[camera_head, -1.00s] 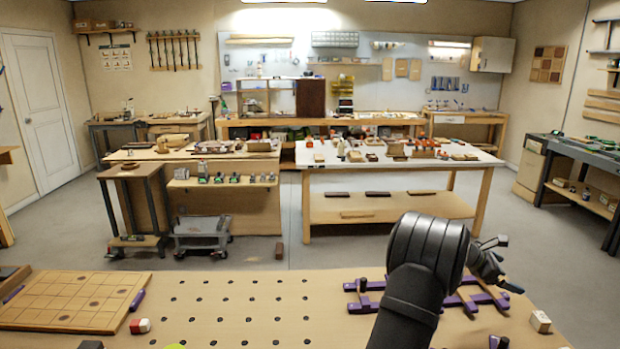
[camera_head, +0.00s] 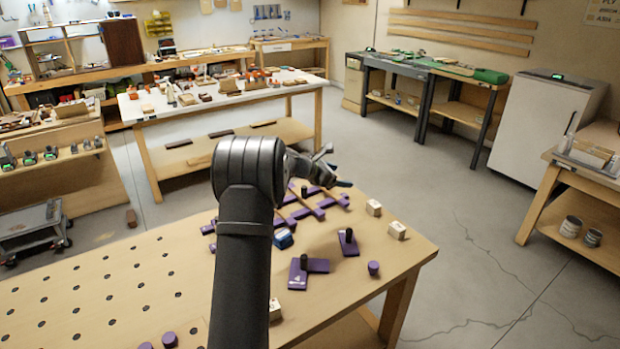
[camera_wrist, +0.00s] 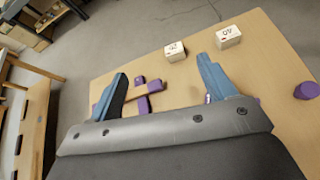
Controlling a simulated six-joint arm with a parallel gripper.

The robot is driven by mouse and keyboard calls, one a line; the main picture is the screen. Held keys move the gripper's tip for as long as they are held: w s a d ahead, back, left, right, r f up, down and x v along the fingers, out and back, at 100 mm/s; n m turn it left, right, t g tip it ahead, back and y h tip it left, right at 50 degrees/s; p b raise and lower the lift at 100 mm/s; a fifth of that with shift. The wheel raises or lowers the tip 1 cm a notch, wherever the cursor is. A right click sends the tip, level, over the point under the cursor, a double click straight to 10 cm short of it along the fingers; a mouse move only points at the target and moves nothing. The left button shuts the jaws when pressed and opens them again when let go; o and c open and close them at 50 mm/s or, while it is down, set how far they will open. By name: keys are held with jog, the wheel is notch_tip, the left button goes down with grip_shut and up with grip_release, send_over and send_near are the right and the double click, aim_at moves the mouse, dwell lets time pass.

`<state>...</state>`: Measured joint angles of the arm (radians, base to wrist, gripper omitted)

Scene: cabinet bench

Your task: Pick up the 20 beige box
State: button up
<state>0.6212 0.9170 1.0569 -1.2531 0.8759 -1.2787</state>
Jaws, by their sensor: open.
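Two small beige boxes stand near the right edge of the bench: one (camera_head: 374,207) farther back, one (camera_head: 397,230) nearer the corner. A third (camera_head: 275,310) is partly hidden behind my arm. In the wrist view, two beige boxes, one (camera_wrist: 175,51) near the right fingertip and one (camera_wrist: 228,36) farther right, carry dark markings on their faces. I cannot read clearly which is 20. My gripper (camera_head: 330,167) is above the bench's far edge, open and empty, left of and behind the two boxes. Its blue fingers (camera_wrist: 162,66) are spread wide.
Purple bars (camera_head: 318,208), a purple plate with a black knob (camera_head: 348,242), another purple plate (camera_head: 298,273), a purple cylinder (camera_head: 373,268) and a blue block (camera_head: 283,239) lie on the bench (camera_head: 345,300). Bare wood surrounds the right-hand boxes.

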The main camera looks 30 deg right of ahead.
jog(key=m+t+y, duration=0.3)
jog(key=m+y, duration=0.4)
jog(key=m, duration=2.8)
send_near(374, 204)
jog(key=x, duration=0.9)
jog(key=shift+f, duration=0.3)
jog(key=shift+c, duration=0.3)
jog(key=c, duration=1.4)
